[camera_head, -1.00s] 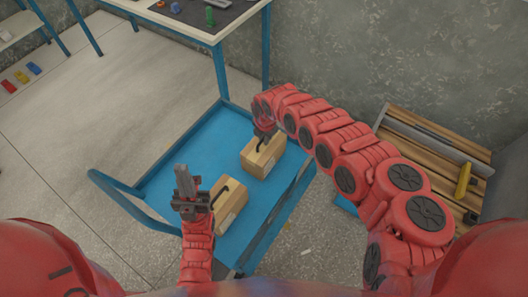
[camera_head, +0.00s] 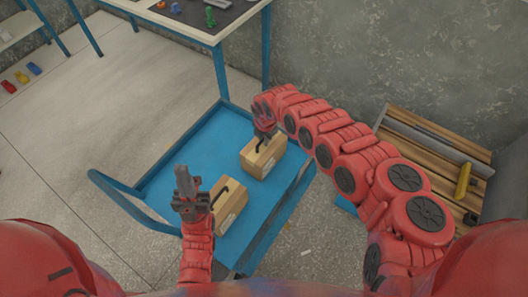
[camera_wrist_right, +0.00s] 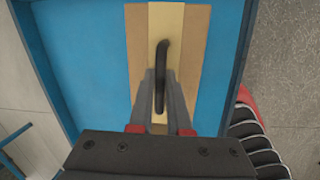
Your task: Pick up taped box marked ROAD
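Two tan cardboard boxes with lighter tape and dark handles stand on the blue cart. The far box (camera_head: 266,160) is under my right gripper (camera_head: 265,132). In the right wrist view this box (camera_wrist_right: 194,50) lies straight below, its dark curved handle (camera_wrist_right: 161,70) between the right gripper's fingers (camera_wrist_right: 160,88). The fingers look closed on the handle. The near box (camera_head: 231,206) is beside my left gripper (camera_head: 188,188), which points up and is apart from it. Its finger gap is not clear.
The blue cart (camera_head: 190,150) has a raised rim and a push handle (camera_head: 120,198) at left. A workbench (camera_head: 215,38) with small items stands behind it. A wooden pallet-like stack (camera_head: 435,150) with a yellow tool is at right.

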